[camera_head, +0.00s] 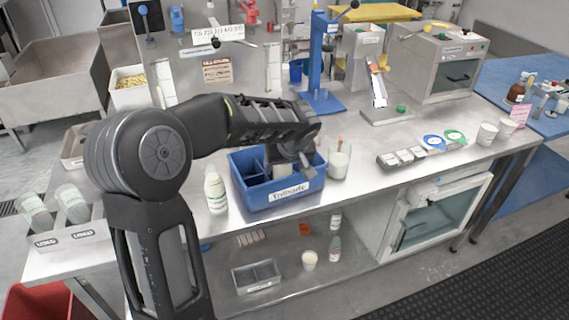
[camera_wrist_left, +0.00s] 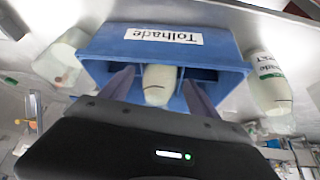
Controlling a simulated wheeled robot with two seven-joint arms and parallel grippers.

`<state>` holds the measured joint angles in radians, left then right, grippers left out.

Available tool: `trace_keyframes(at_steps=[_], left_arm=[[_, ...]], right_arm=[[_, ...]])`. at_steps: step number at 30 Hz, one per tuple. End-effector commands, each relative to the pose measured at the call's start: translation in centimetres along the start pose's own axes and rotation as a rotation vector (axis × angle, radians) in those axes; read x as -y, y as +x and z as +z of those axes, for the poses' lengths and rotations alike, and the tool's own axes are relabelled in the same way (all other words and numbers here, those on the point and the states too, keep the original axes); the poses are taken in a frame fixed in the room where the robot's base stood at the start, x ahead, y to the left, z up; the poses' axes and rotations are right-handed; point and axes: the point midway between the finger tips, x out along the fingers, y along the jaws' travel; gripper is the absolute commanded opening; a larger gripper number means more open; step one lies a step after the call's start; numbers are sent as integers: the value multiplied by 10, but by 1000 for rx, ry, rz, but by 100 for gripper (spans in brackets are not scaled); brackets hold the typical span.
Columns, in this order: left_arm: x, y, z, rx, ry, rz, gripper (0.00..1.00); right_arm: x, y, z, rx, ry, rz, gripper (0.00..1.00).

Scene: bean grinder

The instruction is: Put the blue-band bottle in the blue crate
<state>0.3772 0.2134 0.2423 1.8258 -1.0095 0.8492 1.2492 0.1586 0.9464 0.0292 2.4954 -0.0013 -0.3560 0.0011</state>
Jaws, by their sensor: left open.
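The blue crate (camera_head: 252,201) stands on the metal bench with a white label on its front. It also shows upside down in the wrist view (camera_wrist_left: 105,42). My left gripper (camera_head: 293,162) reaches into the crate from above. A pale bottle (camera_wrist_left: 158,84) is inside the crate between the spread fingers, which stand apart on both sides of it. No blue band shows on it; its lower part is hidden. A white bottle with a green label (camera_head: 215,190) stands on the bench left of the crate. My right gripper is not in view.
A glass jar (camera_head: 339,162) stands close to the crate's right side. A blue press stand (camera_head: 322,100) rises behind it. A grey tray with bottles (camera_head: 72,238) is at the far left. Small grey boxes (camera_head: 401,158) lie right, with bare bench between.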

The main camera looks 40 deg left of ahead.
Motion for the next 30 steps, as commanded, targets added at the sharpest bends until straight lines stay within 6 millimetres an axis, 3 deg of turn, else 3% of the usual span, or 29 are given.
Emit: trace_keyframes(at_steps=[15,21,30], left_arm=[[0,-106,-1,-2,-1,2,71],[0,-121,-1,1,-1,0,71],[0,-122,-1,1,-1,-1,71]], right_arm=[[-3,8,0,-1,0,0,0],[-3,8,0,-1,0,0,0],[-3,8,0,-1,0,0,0]])
